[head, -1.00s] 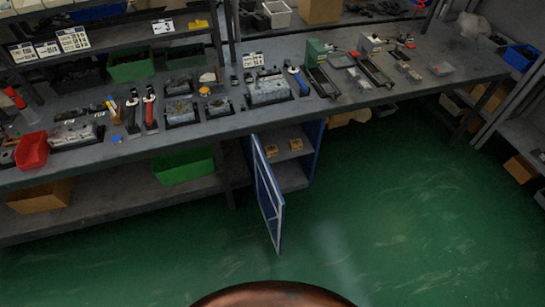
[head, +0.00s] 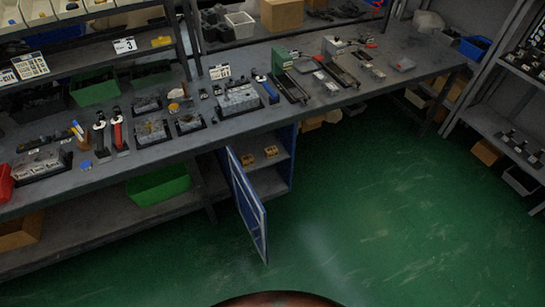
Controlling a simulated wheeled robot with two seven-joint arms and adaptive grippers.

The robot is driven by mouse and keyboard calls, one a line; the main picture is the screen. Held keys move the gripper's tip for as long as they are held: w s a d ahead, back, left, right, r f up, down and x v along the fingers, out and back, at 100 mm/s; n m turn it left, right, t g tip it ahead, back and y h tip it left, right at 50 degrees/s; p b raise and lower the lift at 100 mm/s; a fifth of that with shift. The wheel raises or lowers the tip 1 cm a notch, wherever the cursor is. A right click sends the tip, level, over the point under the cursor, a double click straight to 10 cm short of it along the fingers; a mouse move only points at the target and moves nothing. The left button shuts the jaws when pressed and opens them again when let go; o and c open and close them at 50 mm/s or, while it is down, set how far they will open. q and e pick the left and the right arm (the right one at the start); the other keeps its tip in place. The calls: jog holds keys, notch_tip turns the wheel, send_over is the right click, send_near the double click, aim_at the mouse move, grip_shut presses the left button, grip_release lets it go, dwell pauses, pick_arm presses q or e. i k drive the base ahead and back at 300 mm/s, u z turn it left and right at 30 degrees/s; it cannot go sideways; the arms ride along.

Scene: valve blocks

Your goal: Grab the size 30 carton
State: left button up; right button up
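The blue cabinet door (head: 247,208) stands open, swung out over the floor. Neither of my grippers is in view.
The workbench (head: 190,145) above holds valve blocks, tools and trays. A green bin (head: 158,184) is on the lower shelf left of the cabinet. The green floor (head: 390,210) in front and to the right is clear. A rack (head: 505,130) stands at right.

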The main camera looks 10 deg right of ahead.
aim_at(271, 152)
jog(key=z, duration=0.05)
jog(key=k, duration=0.45)
jog(key=u, duration=0.7)
jog(key=i, duration=0.95)
jog(key=u, duration=0.15)
